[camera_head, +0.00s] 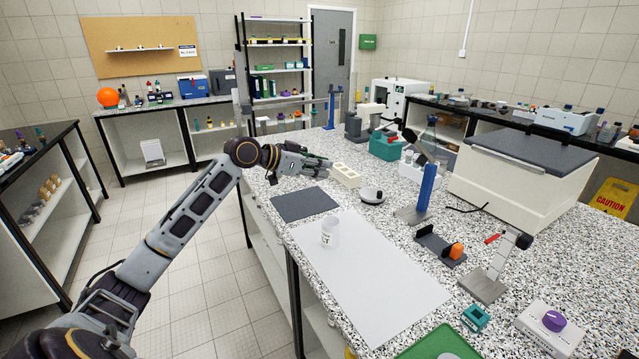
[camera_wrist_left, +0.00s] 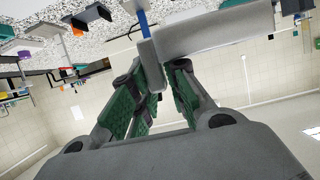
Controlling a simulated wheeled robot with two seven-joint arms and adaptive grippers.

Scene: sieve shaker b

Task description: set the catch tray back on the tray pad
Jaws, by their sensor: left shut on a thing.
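The catch tray, seen as a cream, long, low tray (camera_head: 346,176), is at the fingertips of my left gripper (camera_head: 322,168) in the head view. My left gripper is shut on its near end. In the left wrist view a pale grey bar-like body (camera_wrist_left: 215,32) with a small end block lies at the green-padded fingers (camera_wrist_left: 153,82); this looks like the tray from close by. The tray pad, seen as a dark grey mat (camera_head: 305,204), lies bare on the bench below and left of the tray. Whether the tray touches the bench is unclear. My right gripper is not in view.
A white mat (camera_head: 365,280) with a white cup (camera_head: 329,233) lies nearer than the dark pad. A blue upright stand (camera_head: 426,190) and a large white box (camera_head: 515,180) stand farther right.

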